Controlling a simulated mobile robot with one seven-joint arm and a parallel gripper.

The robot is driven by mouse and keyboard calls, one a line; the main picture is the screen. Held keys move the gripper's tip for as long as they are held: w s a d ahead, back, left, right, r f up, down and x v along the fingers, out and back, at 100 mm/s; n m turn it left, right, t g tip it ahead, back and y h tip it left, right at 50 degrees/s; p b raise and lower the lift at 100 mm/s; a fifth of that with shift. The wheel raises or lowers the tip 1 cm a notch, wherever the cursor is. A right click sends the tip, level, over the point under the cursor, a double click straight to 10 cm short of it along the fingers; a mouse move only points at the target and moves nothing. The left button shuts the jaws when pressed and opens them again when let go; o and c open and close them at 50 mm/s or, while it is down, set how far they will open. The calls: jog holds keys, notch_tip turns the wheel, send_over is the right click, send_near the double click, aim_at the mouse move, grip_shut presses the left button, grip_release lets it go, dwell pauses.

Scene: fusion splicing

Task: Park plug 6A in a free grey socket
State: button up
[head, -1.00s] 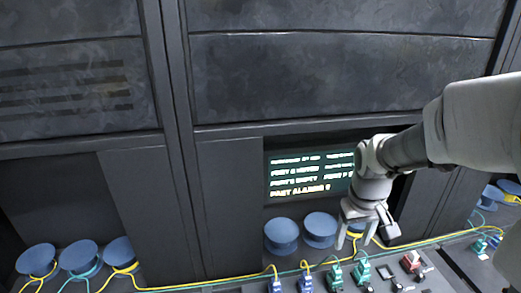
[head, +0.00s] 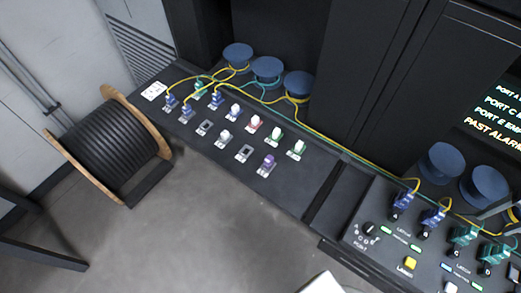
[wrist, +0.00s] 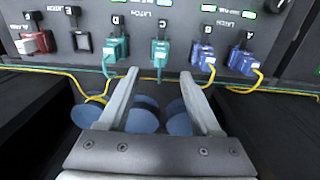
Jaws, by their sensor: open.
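My gripper (wrist: 158,78) is open and empty in the wrist view. Its fingers point at a row of ports holding green plug D (wrist: 116,48), green plug C (wrist: 160,52), blue plug B (wrist: 203,57) and blue plug A (wrist: 243,62); nothing is between them but a view of blue discs behind. Dark, empty-looking sockets (head: 205,127) (head: 245,153) show there too. I cannot read which plug is 6A.
The left board also holds white, red, green and purple capped pieces (head: 268,163). Yellow and teal cables (head: 340,150) run along the back past blue spools (head: 267,70). A cable drum (head: 110,135) stands on the floor at left. The floor before the board is clear.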

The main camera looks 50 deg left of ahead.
aim_at(475, 231)
notch_tip(475, 231, down, 9)
jog(key=b, duration=0.6)
jog(key=shift+r, duration=0.2)
dwell(0.8)
grip_shut()
dwell(1.2)
jog(key=shift+r, duration=0.2)
jog(key=shift+r+p, duration=2.05)
jog(key=shift+r, duration=0.8)
jog(key=shift+s, duration=0.1)
